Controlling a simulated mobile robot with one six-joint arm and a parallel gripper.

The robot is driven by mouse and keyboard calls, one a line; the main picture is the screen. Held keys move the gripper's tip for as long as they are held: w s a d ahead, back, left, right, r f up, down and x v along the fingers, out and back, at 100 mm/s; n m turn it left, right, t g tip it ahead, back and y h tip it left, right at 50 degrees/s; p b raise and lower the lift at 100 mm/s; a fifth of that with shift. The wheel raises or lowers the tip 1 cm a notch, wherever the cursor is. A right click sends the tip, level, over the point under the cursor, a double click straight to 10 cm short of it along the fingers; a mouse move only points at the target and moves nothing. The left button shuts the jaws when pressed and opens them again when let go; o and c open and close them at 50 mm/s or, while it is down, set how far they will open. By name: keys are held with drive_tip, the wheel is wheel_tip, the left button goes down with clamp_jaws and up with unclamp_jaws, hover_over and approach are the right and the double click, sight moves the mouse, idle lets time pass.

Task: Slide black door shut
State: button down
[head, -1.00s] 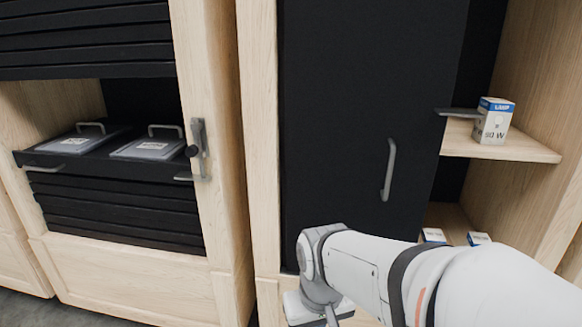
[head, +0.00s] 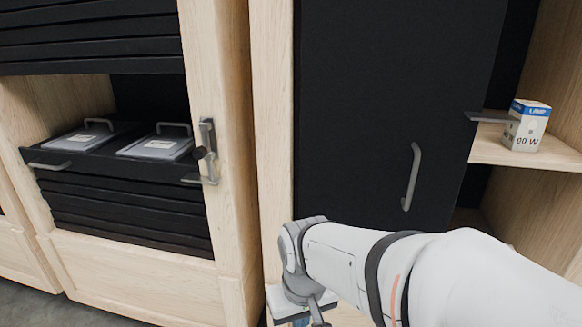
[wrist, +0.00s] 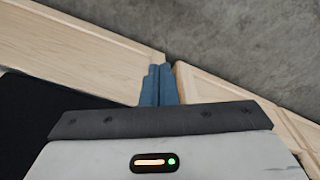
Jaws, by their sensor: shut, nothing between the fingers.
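The black door (head: 375,90) covers the left part of the light-wood cabinet in the head view. The cabinet's right part stands open, with its inside showing. A grey vertical handle (head: 411,178) is on the door near its right edge. My gripper hangs low in front of the cabinet, below and left of the handle and apart from it; my arm hides part of the door's lower end. In the wrist view my gripper (wrist: 158,74) has its blue fingers together and empty, over pale wood panels. A black surface (wrist: 30,130) shows at the left there.
A lamp box (head: 527,126) stands on the shelf (head: 540,157) in the open part, with a grey metal piece (head: 488,117) beside it. Another cabinet at left has a black drawer with two grey lidded totes (head: 158,148) and a latch (head: 208,150) on its frame.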

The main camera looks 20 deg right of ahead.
drive_tip(key=shift+a, duration=0.1)
drive_tip(key=w+d+r+n+g+h+p, duration=0.35)
drive_tip(key=r+p, duration=0.25)
drive_tip(key=p, duration=0.2)
drive_tip(key=w+d+r+n+g+h+p, duration=0.25)
drive_tip(key=r+h+p, duration=0.3)
drive_tip(key=p, duration=0.35)
drive_tip(key=w+d+r+n+g+h+p, duration=0.2)
drive_tip(key=w+d+r+n+h+p, duration=0.15)
drive_tip(key=r+p, duration=0.4)
drive_tip(key=n+t+h+p, duration=0.1)
drive_tip(key=n+h+p, duration=0.4)
drive_tip(key=p, duration=0.2)
approach(395, 179)
drive_tip(key=shift+y, duration=0.25)
drive_tip(key=s+d+r, duration=0.1)
drive_tip(key=s+d, duration=0.1)
drive_tip(key=s+d+r, duration=0.1)
drive_tip(key=s+d, duration=0.1)
drive_tip(key=s+d+r, duration=0.1)
drive_tip(key=s+d, duration=0.1)
drive_tip(key=shift+s, duration=0.4)
drive_tip(key=shift+d, duration=0.15)
